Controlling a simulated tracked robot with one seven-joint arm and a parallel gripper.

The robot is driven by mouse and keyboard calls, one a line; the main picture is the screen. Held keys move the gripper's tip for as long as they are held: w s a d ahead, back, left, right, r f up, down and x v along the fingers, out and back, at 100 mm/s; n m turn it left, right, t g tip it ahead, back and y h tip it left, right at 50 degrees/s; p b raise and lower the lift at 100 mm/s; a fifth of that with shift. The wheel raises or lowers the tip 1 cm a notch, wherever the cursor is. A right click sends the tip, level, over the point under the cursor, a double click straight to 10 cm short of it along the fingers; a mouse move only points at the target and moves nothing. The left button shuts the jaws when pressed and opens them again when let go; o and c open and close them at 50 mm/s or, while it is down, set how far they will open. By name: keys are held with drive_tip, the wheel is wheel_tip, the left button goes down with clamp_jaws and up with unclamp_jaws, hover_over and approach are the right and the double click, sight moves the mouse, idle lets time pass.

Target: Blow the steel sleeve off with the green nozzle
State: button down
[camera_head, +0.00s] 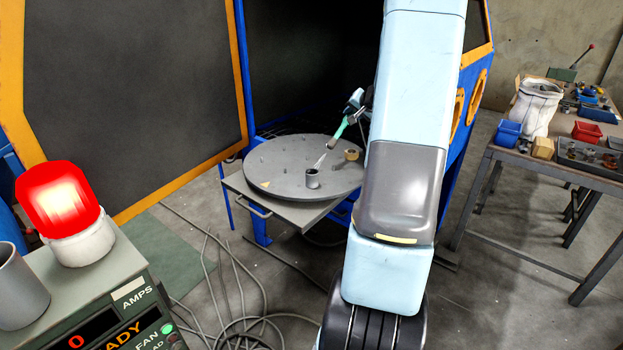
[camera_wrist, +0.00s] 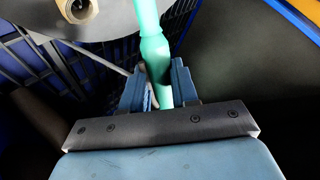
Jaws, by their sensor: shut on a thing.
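The green nozzle (camera_head: 342,130) is in my gripper (camera_head: 356,101), tilted with its tip toward the turntable. In the wrist view the nozzle (camera_wrist: 153,45) passes between the two fingers of my gripper (camera_wrist: 160,88). The steel sleeve (camera_head: 312,178), a short grey cylinder, stands upright near the front of the round grey turntable (camera_head: 285,168). A thin pale streak runs from the nozzle's tip toward the sleeve's top. The sleeve does not show in the wrist view. My arm hides part of the turntable's right side.
A brass nut (camera_head: 351,155) sits on the turntable, right of the sleeve; it also shows in the wrist view (camera_wrist: 72,12). Blue cabinet walls surround the back. A red lamp (camera_head: 60,198) glows on a control box at left. A cluttered workbench (camera_head: 560,165) stands right. Hoses lie on the floor.

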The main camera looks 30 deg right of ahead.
drive_tip(key=shift+r, duration=3)
